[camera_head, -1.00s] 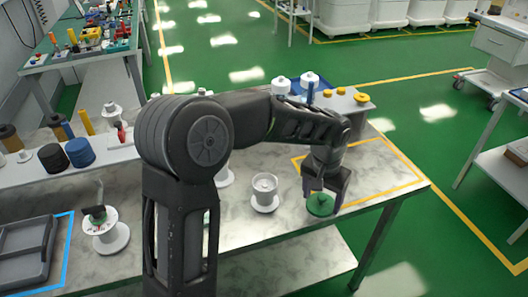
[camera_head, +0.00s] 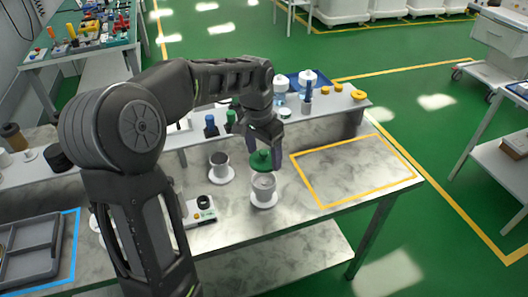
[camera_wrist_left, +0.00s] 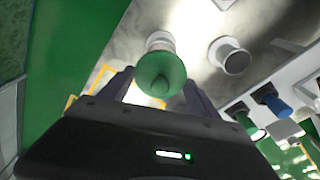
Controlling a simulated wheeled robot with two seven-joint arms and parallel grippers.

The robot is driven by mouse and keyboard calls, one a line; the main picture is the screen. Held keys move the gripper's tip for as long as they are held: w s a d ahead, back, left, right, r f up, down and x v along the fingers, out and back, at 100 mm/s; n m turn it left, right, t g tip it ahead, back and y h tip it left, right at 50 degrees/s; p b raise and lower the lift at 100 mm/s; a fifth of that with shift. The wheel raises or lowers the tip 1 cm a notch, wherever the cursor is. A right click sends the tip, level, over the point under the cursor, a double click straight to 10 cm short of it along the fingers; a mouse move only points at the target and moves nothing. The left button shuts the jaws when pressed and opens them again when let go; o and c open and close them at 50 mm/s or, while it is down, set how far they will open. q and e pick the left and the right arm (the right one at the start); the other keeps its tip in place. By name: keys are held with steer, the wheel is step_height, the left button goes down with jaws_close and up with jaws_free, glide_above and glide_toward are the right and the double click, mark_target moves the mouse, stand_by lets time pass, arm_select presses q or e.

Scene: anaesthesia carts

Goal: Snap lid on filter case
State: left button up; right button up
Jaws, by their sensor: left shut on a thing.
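The green lid (camera_head: 260,160) is between the fingers of my left gripper (camera_head: 264,152), which is shut on it. The lid also shows in the left wrist view (camera_wrist_left: 160,72), its round knob facing the camera. The filter case (camera_head: 264,187) is a pale, upright cup on a white round base, standing on the marbled table. The lid is just above the case mouth in the head view; I cannot tell whether they touch. In the wrist view the case (camera_wrist_left: 159,40) is partly hidden behind the lid. My right gripper is not in view.
A grey cup on a white base (camera_head: 221,173) stands left of the case. A small device (camera_head: 200,210) is at its front left. A raised shelf (camera_head: 325,108) with bottles and yellow knobs runs behind. The yellow-taped area (camera_head: 350,170) to the right is empty.

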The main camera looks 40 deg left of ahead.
mark_target(265, 182)
arm_select(q)
steer(key=shift+f, duration=0.2)
steer(key=shift+f+b, duration=2.45)
steer(key=shift+f, duration=0.75)
steer(key=shift+f+b, duration=0.4)
steer(key=shift+f, duration=0.2)
steer(key=o, duration=1.4)
steer(key=r, duration=0.5)
steer(key=s+r, duration=0.1)
steer(key=r, duration=0.2)
steer(key=shift+b, duration=0.3)
